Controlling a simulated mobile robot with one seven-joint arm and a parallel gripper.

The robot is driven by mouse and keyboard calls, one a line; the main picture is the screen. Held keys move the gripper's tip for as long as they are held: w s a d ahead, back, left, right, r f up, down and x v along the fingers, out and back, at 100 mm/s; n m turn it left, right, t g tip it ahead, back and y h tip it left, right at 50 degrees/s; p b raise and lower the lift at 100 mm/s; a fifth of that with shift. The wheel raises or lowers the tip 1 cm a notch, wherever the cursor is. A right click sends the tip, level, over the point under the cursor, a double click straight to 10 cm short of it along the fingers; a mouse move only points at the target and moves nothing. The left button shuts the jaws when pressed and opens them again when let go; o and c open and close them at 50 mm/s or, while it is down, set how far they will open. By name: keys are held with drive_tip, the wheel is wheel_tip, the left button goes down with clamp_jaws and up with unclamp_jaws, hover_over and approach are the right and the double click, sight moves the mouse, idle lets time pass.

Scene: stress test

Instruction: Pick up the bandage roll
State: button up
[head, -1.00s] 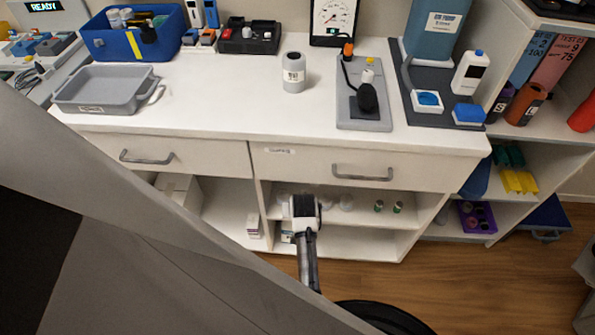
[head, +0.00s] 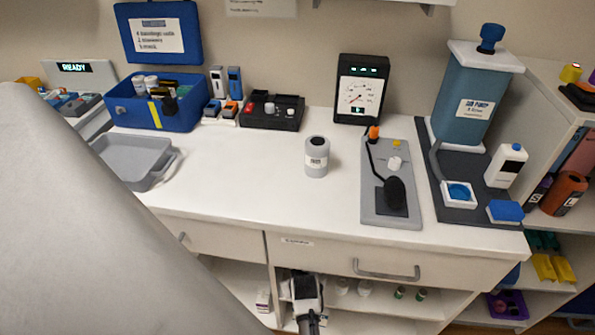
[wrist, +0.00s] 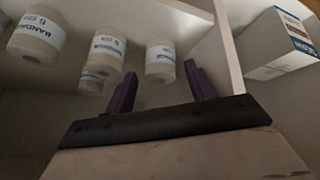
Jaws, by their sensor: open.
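Several cream bandage rolls with white and blue labels show in the wrist view: one between my fingertips in the picture (wrist: 160,63), one left of it (wrist: 102,50), one partly hidden behind that (wrist: 94,82), one at far left (wrist: 40,38). My gripper (wrist: 159,70) is open, its two dark fingers apart and pointing toward the rolls. The nearest roll looks beyond the fingertips, with no clear contact. In the head view my gripper (head: 305,287) is at the open shelf below the drawers; its fingers are hidden. Pale rolls (head: 364,288) show to its right.
A shelf divider (wrist: 228,45) stands right of my fingers, with a white and blue box (wrist: 275,45) beyond it. The counter (head: 250,170) and drawer front (head: 330,258) are above the shelf. Small green-marked bottles (head: 400,292) stand farther right on the shelf.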

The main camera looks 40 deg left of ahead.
drive_tip(key=shift+x, duration=2.55)
drive_tip(key=c, duration=0.8)
